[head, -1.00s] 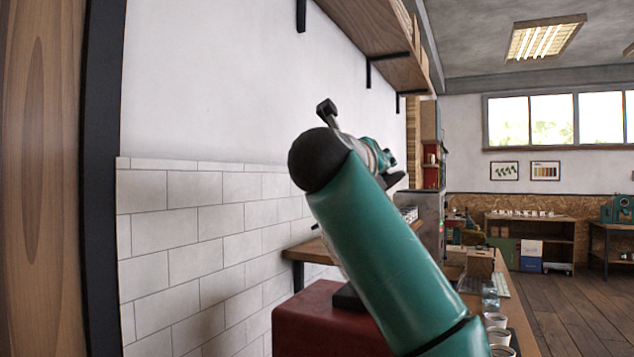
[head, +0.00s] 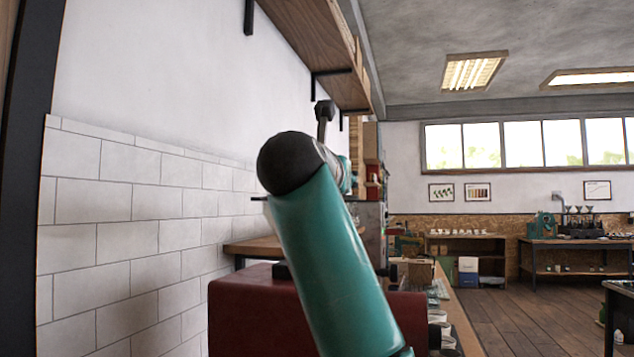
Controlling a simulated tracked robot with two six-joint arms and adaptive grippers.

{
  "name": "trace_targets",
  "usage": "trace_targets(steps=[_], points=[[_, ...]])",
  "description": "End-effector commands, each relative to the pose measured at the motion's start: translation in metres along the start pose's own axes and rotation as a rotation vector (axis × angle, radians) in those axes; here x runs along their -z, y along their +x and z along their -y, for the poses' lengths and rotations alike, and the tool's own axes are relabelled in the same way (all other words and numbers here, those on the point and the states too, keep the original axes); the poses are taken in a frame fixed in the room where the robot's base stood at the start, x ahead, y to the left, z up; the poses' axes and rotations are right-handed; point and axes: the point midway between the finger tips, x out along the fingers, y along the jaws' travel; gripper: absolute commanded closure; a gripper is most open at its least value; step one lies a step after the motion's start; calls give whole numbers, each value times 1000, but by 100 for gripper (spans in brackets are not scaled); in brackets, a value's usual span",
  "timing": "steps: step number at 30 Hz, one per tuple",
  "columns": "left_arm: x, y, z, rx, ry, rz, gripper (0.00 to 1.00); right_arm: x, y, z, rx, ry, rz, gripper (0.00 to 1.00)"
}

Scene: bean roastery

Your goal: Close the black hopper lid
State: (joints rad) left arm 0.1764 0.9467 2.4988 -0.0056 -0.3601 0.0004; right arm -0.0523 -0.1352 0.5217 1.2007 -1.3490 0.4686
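I cannot make out the black hopper lid for certain. A red machine body (head: 250,312) stands low in the middle, partly behind my teal arm, which I take to be the left one. A small dark part shows at its top edge beside the arm. My arm rises from the bottom centre, and its black joint hides most of what lies beyond. A dark upright piece sticks up behind that joint; I cannot tell whether it belongs to my gripper. The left gripper's fingers are not clear. My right gripper is out of view.
A white tiled wall (head: 135,235) runs along the left, with a wooden shelf (head: 310,45) above. A small wooden ledge (head: 256,246) is behind the red machine. Several cups line the counter at right. Open wooden floor (head: 530,315) lies farther right.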

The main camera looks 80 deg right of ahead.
Motion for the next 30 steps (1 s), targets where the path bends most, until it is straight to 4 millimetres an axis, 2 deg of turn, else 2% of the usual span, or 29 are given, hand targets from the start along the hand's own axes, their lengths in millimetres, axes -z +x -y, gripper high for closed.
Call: trace_targets(steps=[10, 11, 15, 30], points=[[0, 0, 0, 0, 0, 0, 100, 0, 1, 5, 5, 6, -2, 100], [0, 0, 0, 0, 0, 0, 100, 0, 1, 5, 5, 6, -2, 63], [0, 0, 0, 0, 0, 0, 100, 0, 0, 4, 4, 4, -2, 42], [0, 0, 0, 0, 0, 0, 100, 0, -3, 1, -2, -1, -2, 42]])
